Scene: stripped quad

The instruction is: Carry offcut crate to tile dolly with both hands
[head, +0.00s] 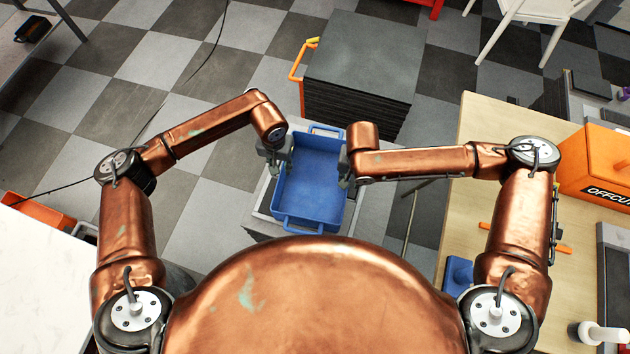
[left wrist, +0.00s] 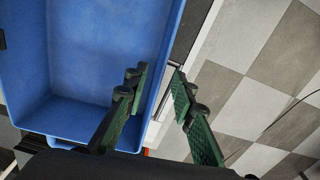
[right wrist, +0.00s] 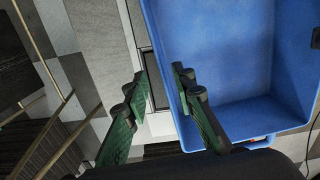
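The blue crate (head: 312,185), which I take as the offcut crate, is an open, empty box with a handle at its far and near ends. It rests low in front of me. My left gripper (left wrist: 159,78) is open, one finger inside and one outside the crate's left wall (left wrist: 165,40). My right gripper (right wrist: 160,76) is open the same way across the right wall (right wrist: 158,50). Gaps show between fingers and walls. The tile dolly (head: 297,66) has an orange handle and a tall stack of dark tiles (head: 362,60), just beyond the crate.
A grey-white support (head: 262,222) shows under the crate. A wooden table (head: 480,130) at right bears an orange box (head: 595,165) lettered "OFFCU", partly cut off. A white surface (head: 35,270) is at left. The checkered floor (head: 150,90) is largely clear at upper left.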

